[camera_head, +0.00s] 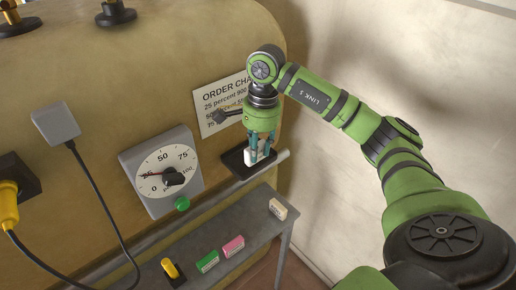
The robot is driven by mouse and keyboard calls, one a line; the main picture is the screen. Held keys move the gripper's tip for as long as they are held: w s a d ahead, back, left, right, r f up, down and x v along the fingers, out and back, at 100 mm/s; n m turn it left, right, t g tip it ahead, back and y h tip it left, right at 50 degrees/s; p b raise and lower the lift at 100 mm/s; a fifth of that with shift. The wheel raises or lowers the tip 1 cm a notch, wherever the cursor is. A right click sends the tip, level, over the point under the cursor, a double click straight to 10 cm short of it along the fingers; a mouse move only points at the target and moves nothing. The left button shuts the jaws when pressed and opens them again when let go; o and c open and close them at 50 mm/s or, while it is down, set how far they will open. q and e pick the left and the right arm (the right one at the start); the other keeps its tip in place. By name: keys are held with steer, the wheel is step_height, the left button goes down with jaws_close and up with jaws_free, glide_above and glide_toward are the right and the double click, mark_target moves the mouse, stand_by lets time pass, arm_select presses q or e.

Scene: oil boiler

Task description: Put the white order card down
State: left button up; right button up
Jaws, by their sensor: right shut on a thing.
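The white order card (266,148) is a small pale block, mostly hidden between the fingers of my right gripper (259,151). The gripper is shut on it and points down in front of the boiler's right end. It is over a dark flat holder (236,160) by a grey rail. I cannot tell whether the card touches the holder. My left gripper is not in view.
A grey bench (225,232) below bears a cream block (278,208), a pink block (233,246), a green block (207,261) and a yellow item (170,268). A dial panel (160,172) and an order chart (212,96) are on the boiler (100,100).

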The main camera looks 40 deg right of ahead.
mark_target(261, 145)
steer(key=shift+f+p, duration=0.35)
steer(key=shift+f, duration=0.85)
steer(key=o, duration=0.5)
steer(key=shift+b, duration=0.35)
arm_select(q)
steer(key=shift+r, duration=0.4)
arm_select(e)
steer(key=o, duration=0.4)
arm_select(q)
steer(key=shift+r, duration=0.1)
arm_select(e)
steer(key=shift+o, duration=0.2)
steer(key=shift+r, duration=0.1)
steer(key=shift+r+p, duration=0.2)
steer(key=shift+p, duration=0.1)
steer(key=r+b, duration=0.1)
steer(key=r, duration=0.2)
steer(key=r+b, duration=0.1)
steer(key=shift+d+r+b, duration=0.2)
steer(key=shift+d+b, duration=0.1)
steer(key=r, duration=0.6)
steer(key=shift+d, duration=0.25)
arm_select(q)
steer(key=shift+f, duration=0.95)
arm_select(e)
steer(key=shift+d+r, duration=0.1)
steer(key=shift+r, duration=0.6)
